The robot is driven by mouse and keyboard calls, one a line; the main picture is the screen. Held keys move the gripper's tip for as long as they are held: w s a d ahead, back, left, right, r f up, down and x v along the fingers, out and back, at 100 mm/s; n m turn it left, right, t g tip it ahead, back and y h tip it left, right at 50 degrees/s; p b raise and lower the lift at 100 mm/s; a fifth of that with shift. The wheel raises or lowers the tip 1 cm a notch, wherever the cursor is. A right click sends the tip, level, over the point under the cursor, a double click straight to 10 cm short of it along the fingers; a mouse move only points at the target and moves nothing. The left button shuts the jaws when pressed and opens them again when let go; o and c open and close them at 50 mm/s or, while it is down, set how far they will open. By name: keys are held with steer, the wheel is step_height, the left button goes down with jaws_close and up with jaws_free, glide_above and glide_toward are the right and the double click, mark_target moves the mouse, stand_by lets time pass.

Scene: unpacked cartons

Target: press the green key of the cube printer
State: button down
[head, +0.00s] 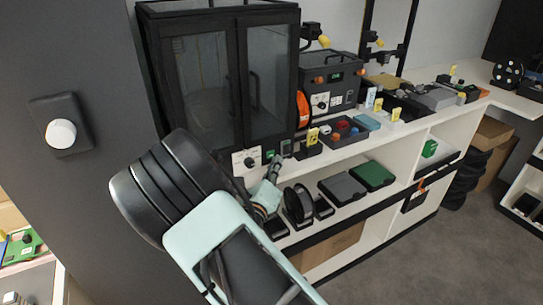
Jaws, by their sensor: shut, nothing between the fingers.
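The cube printer (227,70) is a tall black cabinet with two glazed doors, standing on the white shelf unit at the upper middle. Along its lower front are a white dial plate (246,160), a small green key (270,154) and a small dark panel to its right. My gripper (278,161) is shut and empty, its tip close below and right of the green key. I cannot tell whether the tip touches the printer front. My arm hides the printer's lower left corner.
Right of the printer, the counter holds a black device (331,82), a tray of small parts (345,131) and yellow-tagged items. Lower shelves hold a spool (298,204), a grey case (341,187) and a green case (372,175). The floor (430,245) at right is clear.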

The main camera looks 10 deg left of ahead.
steer(key=shift+w, duration=0.1)
steer(key=shift+w+a, duration=0.25)
steer(key=shift+w+a+p, duration=0.3)
steer(key=shift+w, duration=0.1)
stand_by(1.0)
steer(key=shift+s+d, duration=0.1)
steer(key=shift+s+d+p, duration=0.35)
steer(key=shift+s+d, duration=0.1)
steer(key=shift+s, duration=0.25)
steer(key=shift+s+d+p, duration=0.4)
steer(key=shift+s+d, duration=0.3)
steer(key=shift+s, duration=0.35)
steer(key=shift+s+d+p, duration=0.35)
steer(key=shift+s+d, duration=0.35)
steer(key=shift+s, duration=0.3)
